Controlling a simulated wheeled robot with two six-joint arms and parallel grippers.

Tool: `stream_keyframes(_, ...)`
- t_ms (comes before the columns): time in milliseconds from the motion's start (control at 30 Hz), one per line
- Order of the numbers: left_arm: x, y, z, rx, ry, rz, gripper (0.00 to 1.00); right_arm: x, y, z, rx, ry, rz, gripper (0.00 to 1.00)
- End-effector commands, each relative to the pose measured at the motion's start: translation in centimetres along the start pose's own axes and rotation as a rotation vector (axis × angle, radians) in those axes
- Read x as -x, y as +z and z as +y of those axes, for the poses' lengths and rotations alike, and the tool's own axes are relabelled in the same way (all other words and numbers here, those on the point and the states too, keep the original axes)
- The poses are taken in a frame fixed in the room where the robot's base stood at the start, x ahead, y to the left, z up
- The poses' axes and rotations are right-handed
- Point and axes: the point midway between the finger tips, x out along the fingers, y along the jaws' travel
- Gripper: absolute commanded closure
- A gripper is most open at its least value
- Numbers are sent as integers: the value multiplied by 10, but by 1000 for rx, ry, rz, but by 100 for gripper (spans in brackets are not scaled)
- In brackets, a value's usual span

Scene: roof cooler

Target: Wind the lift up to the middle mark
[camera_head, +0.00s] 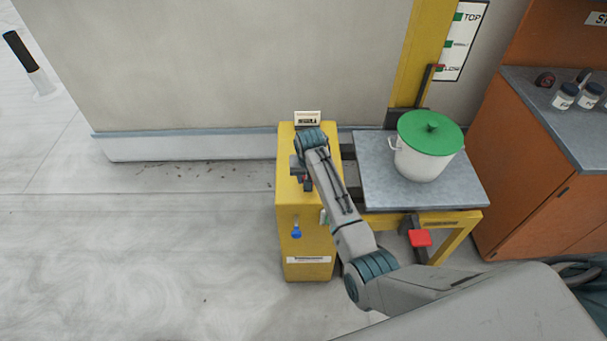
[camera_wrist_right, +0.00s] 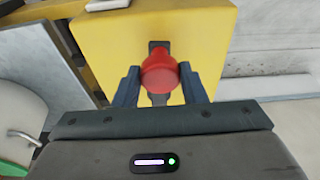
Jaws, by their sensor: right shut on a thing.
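The lift has a yellow mast (camera_head: 425,45) and a grey platform (camera_head: 375,190), which carries a white pot (camera_head: 420,163) with a green lid (camera_head: 432,128). My right gripper (camera_wrist_right: 160,82) is shut on a red knob (camera_wrist_right: 160,73) in front of the yellow winch box (camera_wrist_right: 115,40). In the head view my right arm partly hides this box (camera_head: 308,245). My left gripper is out of view.
A blue-ended part (camera_head: 296,233) hangs on the winch box. A red pad (camera_head: 420,238) sits below the platform. An orange cabinet (camera_head: 530,165) with small jars (camera_head: 564,96) stands at right. The floor at left is mostly clear; a black-and-white post (camera_head: 25,60) stands far left.

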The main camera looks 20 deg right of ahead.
Motion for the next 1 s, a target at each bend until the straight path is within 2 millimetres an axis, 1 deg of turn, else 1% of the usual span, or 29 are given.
stream_keyframes(33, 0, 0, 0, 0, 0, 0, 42, -1, 0, 4, -1, 8, -1, 90)
stream_keyframes(333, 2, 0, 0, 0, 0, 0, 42, -1, 0, 6, -1, 9, -1, 90)
stream_keyframes(633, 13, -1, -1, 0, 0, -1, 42, 0, -1, 24, -1, 11, -1, 90)
stream_keyframes(1000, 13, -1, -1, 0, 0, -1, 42, -1, -1, 25, -1, 9, -1, 90)
